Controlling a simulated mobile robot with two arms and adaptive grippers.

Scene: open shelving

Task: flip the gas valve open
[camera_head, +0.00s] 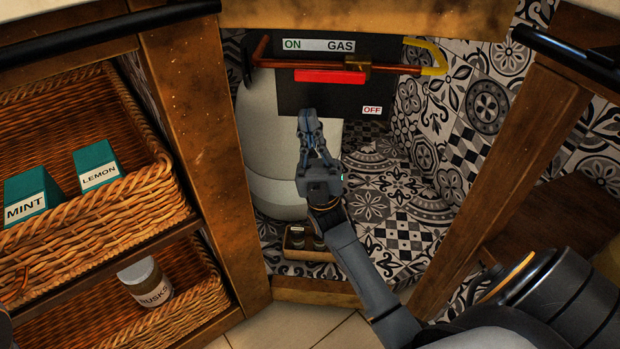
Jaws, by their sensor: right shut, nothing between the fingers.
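The gas valve has a brass body (357,65) on a horizontal copper pipe (310,65) at the back of the open cupboard. Its red handle (330,76) lies level, just below the pipe and parallel to it, reaching left from the body. A dark panel (290,92) behind carries an "ON GAS" label (318,45) above the handle and an "OFF" label (372,110) at lower right. My right gripper (307,113) points up with its fingertips shut and empty, below the handle in the picture and visibly apart from it. My left gripper is out of view.
A white gas cylinder (270,135) stands behind my right gripper. A yellow pipe (432,52) bends at the right. Wooden posts (195,120) frame the opening. A small wooden box (310,254) sits on the cupboard floor. Wicker baskets (165,195) fill the left shelves.

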